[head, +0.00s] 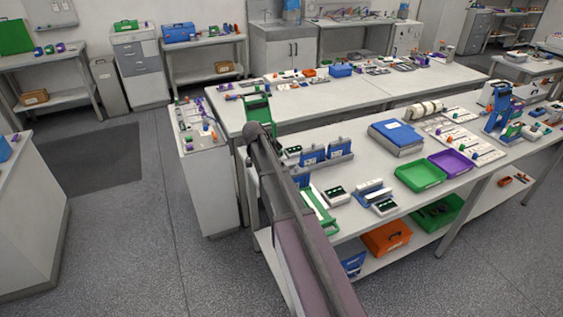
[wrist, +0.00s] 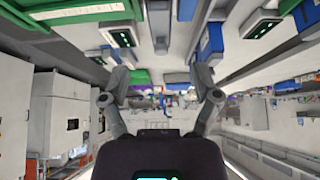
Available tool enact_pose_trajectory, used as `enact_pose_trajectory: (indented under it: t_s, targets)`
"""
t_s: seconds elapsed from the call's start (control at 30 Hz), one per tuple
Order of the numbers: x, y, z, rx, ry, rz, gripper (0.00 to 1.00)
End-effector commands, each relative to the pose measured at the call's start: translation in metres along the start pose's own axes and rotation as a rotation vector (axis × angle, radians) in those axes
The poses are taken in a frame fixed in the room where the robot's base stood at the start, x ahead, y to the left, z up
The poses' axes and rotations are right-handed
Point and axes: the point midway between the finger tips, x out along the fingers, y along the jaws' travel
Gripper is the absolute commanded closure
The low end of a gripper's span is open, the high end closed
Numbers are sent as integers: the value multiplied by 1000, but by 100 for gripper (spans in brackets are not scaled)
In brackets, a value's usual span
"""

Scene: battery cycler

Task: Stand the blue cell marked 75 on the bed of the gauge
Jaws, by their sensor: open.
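My gripper (wrist: 160,88) is open and empty in the wrist view, its two fingers spread wide with nothing between them. In the head view my arm crosses the front bench, and I cannot make out the fingers there. I cannot pick out the blue cell marked 75; no such marking is readable. Small units with dark displays stand on the front bench, one (head: 335,194) right of my arm and another (head: 384,207) further right. Units with lit displays also show at the top of the wrist view, at left (wrist: 122,38) and right (wrist: 262,28). I cannot tell which is the gauge.
The front bench (head: 375,180) also carries blue holders (head: 312,154), a blue binder (head: 396,134), a green tray (head: 419,176), a purple tray (head: 452,162) and a tall blue device (head: 499,108) at right. A crowded bench stands behind. Open floor (head: 120,250) lies to the left.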

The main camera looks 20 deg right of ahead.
Motion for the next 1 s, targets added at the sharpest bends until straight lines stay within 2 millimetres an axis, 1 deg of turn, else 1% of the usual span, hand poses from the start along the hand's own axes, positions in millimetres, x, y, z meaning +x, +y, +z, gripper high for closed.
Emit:
enact_pose_trajectory:
  t_s: [0.67, 0.77, 0.87, 0.97, 1.0]
  targets:
    - [0, 2, 1, -6, -3, 0, 20]
    - [-2, 8, 5, -36, -15, -1, 20]
    - [-4, 20, 13, -99, -38, -4, 20]
    - [-8, 38, 26, -198, -75, -12, 20]
    - [-10, 47, 32, -248, -94, -17, 20]
